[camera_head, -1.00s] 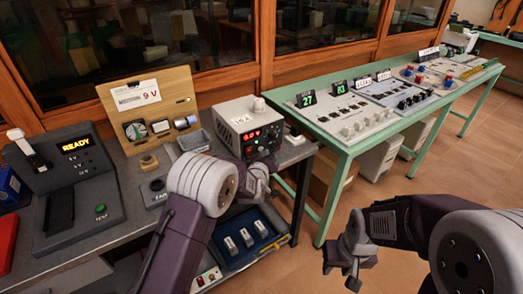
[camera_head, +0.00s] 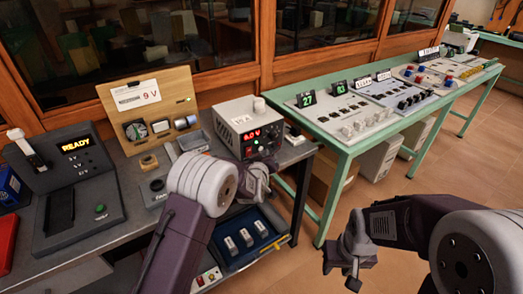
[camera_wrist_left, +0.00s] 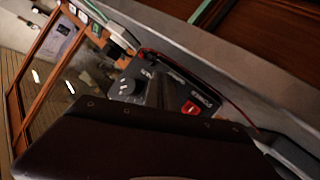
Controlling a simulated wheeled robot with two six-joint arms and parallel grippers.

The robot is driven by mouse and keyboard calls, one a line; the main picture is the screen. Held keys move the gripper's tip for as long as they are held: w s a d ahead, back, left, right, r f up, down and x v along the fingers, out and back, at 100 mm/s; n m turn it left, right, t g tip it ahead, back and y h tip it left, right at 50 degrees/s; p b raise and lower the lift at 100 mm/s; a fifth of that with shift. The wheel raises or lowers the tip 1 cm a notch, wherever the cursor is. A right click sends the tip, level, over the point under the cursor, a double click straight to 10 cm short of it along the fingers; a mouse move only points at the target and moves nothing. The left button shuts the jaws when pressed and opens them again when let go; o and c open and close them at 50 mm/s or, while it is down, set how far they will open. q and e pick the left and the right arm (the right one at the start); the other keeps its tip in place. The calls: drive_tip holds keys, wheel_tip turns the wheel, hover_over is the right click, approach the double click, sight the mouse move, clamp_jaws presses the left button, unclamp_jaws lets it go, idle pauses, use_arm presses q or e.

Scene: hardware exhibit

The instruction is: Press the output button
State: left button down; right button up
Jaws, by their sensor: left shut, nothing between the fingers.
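The power supply (camera_head: 246,128) is a pale box with a dark front, a red lit display and small controls, standing on the grey bench. I cannot make out which control is the output button; my arm covers part of that area. My left gripper (camera_head: 262,182) is shut and empty, just below and in front of the power supply. I cannot tell whether it touches it. My right gripper (camera_head: 347,262) hangs over the floor, away from the bench.
A wooden panel (camera_head: 148,103) with a "9 V" card stands left of the supply. A console (camera_head: 75,195) reads READY at far left. A blue tray (camera_head: 247,236) lies below the bench top. A green table (camera_head: 330,141) with control panels stands right. The floor at right is open.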

use_arm(q)
drive_tip(key=shift+w+a, duration=0.3)
drive_tip(key=shift+w, duration=0.05)
idle(0.4)
drive_tip(key=shift+s+d, duration=0.3)
drive_tip(key=shift+s, duration=0.1)
drive_tip(key=s+d, duration=0.2)
drive_tip(key=s, duration=0.1)
drive_tip(key=s+d, duration=0.1)
drive_tip(key=shift+s+d, duration=0.25)
drive_tip(key=shift+s, duration=0.15)
idle(0.5)
